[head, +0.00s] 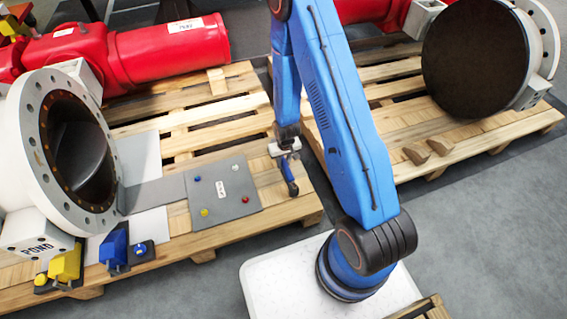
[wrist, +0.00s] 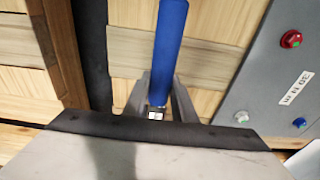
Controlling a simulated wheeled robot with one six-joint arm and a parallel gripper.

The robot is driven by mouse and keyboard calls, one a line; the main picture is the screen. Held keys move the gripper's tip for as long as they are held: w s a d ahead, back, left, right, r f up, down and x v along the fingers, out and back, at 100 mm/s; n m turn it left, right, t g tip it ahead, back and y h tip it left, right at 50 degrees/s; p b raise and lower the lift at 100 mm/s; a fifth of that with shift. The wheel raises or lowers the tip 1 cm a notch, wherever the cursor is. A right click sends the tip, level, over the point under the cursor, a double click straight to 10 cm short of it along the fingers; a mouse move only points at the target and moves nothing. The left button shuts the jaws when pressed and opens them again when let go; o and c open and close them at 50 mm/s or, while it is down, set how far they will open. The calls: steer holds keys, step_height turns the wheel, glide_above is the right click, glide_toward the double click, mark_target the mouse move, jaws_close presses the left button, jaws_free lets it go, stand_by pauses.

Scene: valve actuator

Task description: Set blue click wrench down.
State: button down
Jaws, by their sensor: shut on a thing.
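My gripper (head: 286,149) is shut on the blue click wrench (head: 291,184), just right of the grey board on the near pallet. In the head view the wrench hangs below the jaws with its dark end low. In the wrist view its blue handle (wrist: 170,45) runs upward from between the two grey fingers (wrist: 160,105). Light pallet planks show behind the handle. My wrist body hides the rest of the tool. I cannot tell whether the wrench touches the wood.
A grey board (head: 240,207) with coloured knobs and a label lies left of the gripper; the wrist view shows its red knob (wrist: 291,38). Blue (head: 114,247) and yellow (head: 65,265) blocks sit by the white flanged valve (head: 30,140). A second valve (head: 475,50) stands right. Bare planks (head: 275,200) surround the wrench.

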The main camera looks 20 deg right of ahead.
mark_target(285, 164)
steer(key=shift+f, duration=1.1)
steer(key=c, duration=1.4)
jaws_free()
steer(key=r, duration=0.5)
steer(key=s+r, duration=0.1)
steer(key=r, duration=0.5)
steer(key=s+r, duration=0.1)
steer(key=r, duration=0.5)
steer(key=shift+r, duration=0.1)
